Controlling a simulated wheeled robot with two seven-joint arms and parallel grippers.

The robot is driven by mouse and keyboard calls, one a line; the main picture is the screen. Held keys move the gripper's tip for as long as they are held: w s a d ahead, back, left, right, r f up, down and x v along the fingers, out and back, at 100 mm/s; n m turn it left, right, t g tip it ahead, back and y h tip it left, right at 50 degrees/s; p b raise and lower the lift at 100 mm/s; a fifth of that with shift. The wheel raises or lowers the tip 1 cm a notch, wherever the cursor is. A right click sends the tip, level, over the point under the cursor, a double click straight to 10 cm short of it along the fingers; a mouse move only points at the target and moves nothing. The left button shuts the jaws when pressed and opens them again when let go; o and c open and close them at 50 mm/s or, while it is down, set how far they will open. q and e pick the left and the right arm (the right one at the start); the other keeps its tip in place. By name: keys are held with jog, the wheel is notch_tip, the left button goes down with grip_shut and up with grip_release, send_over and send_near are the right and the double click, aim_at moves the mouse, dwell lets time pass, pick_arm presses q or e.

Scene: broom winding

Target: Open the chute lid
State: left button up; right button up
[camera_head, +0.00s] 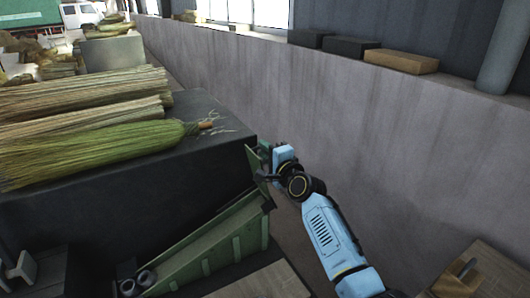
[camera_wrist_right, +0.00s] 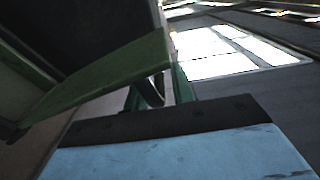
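The green chute (camera_head: 215,246) slopes along the side of the dark bench, rising to the right. A green panel, apparently its lid (camera_head: 254,160), stands steeply tilted at the chute's upper right end. My right gripper (camera_head: 264,176) is at this panel, its blue wrist just to the right; the fingers are small, dark and partly hidden. In the right wrist view, a green panel edge (camera_wrist_right: 105,75) crosses in front of the blue gripper body, and a dark finger shows beside it. I cannot tell whether the fingers grip the panel. My left gripper is not in view.
Bundles of straw and a green broom (camera_head: 100,150) lie on the dark bench (camera_head: 140,190). A long grey wall (camera_head: 330,110) runs behind my right arm, with boxes (camera_head: 400,61) on its ledge. A wooden crate (camera_head: 490,272) stands at the bottom right.

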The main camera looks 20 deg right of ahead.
jog(key=shift+o, duration=0.5)
jog(key=shift+a, duration=0.1)
jog(key=shift+s, duration=0.5)
jog(key=v, duration=1.2)
jog(key=shift+s, duration=0.2)
jog(key=shift+f, duration=0.15)
